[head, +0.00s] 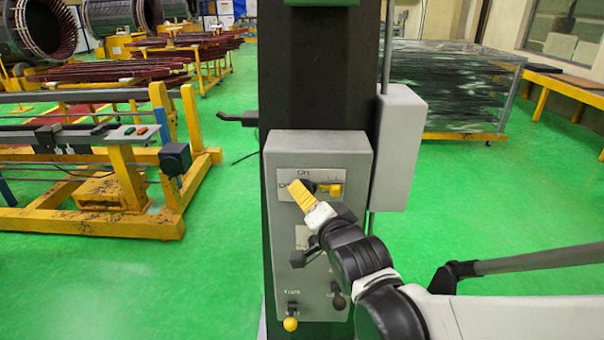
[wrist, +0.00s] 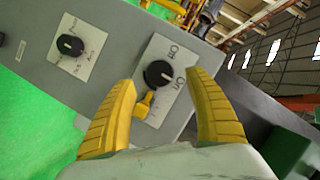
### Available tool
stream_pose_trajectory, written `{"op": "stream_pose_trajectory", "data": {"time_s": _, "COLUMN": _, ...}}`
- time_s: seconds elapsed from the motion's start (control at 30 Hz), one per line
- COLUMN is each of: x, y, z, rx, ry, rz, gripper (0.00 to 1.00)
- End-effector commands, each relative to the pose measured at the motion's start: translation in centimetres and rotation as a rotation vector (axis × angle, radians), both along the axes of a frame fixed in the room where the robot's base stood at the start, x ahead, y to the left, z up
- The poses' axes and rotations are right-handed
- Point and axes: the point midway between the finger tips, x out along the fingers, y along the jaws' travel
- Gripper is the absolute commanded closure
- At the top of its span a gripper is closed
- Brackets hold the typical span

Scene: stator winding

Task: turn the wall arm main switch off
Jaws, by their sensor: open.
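The main switch is a black round knob (wrist: 157,73) on a white plate marked "On" and "Off", on the grey control box (head: 356,160). In the wrist view, a small light mark on the knob appears to face "On". A yellow piece (wrist: 145,106) sits beside the knob; it also shows in the head view (head: 334,190). My gripper (wrist: 160,80) is open, its yellow fingers on either side of the knob in the picture. In the head view my gripper (head: 294,186) is in front of the plate and partly hides the knob. Contact cannot be told.
A second black knob (wrist: 70,45) is on the same box. A yellow-tipped lever (head: 290,323) is near the box's lower edge. A plain grey box (head: 402,150) is beside the dark column (head: 310,70). Yellow frames (head: 125,180) stand left; green floor lies around.

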Motion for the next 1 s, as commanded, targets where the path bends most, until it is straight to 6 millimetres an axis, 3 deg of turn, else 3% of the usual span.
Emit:
{"op": "stream_pose_trajectory", "data": {"time_s": 0.1, "x": 2.2, "y": 0.6, "z": -0.8, "rx": 0.001, "ry": 0.001, "rz": -0.001, "gripper": 0.37}}
{"op": "stream_pose_trajectory", "data": {"time_s": 0.3, "x": 4.5, "y": 1.3, "z": -1.2, "rx": 0.001, "ry": 0.001, "rz": -0.001, "gripper": 0.37}}
{"op": "stream_pose_trajectory", "data": {"time_s": 0.67, "x": 5.0, "y": 1.4, "z": -1.2, "rx": 0.000, "ry": 0.001, "rz": -0.001, "gripper": 0.37}}
{"op": "stream_pose_trajectory", "data": {"time_s": 0.83, "x": 4.9, "y": 1.4, "z": -1.2, "rx": 0.000, "ry": 0.001, "rz": -0.001, "gripper": 0.88}}
{"op": "stream_pose_trajectory", "data": {"time_s": 1.0, "x": 4.9, "y": 1.4, "z": -1.2, "rx": 0.000, "ry": 0.001, "rz": -0.001, "gripper": 0.91}}
